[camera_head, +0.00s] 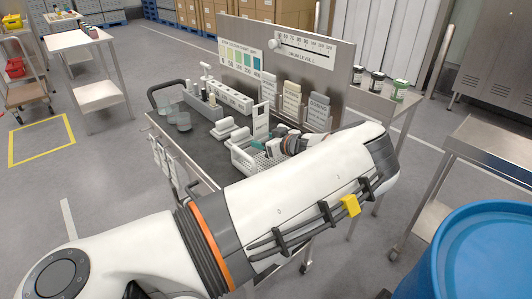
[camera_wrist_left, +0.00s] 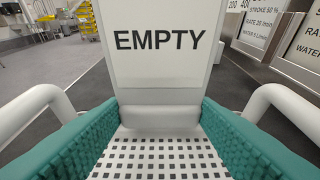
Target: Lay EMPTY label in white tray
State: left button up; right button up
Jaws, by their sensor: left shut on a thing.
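The EMPTY label (camera_wrist_left: 157,45) is a white upright plate with black letters and a thick white foot. In the head view the label (camera_head: 261,119) stands edge-on at the white tray. My left gripper (camera_wrist_left: 160,117) is shut on the label's foot between its teal pads. In the head view the left gripper (camera_head: 275,146) is at the tray, partly hidden by my wrist. The white tray (camera_head: 243,163) has perforated sides. Its holed floor (camera_wrist_left: 160,160) and side handles show in the wrist view. I cannot tell whether the label touches the tray floor. My right gripper is not in view.
The dark cart top (camera_head: 190,140) carries clear cups (camera_head: 183,121), white blocks (camera_head: 224,128) and several printed cards (camera_head: 291,100). A metal panel (camera_head: 330,65) rises behind. Small jars (camera_head: 376,82) stand on a side table. A blue drum (camera_head: 480,255) is at the lower right.

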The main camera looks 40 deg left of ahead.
pick_arm(q)
jog(key=shift+f, duration=2)
jog(key=shift+f, duration=0.3)
jog(key=o, duration=1.4)
jog(key=shift+s, duration=0.1)
jog(key=shift+c, duration=0.2)
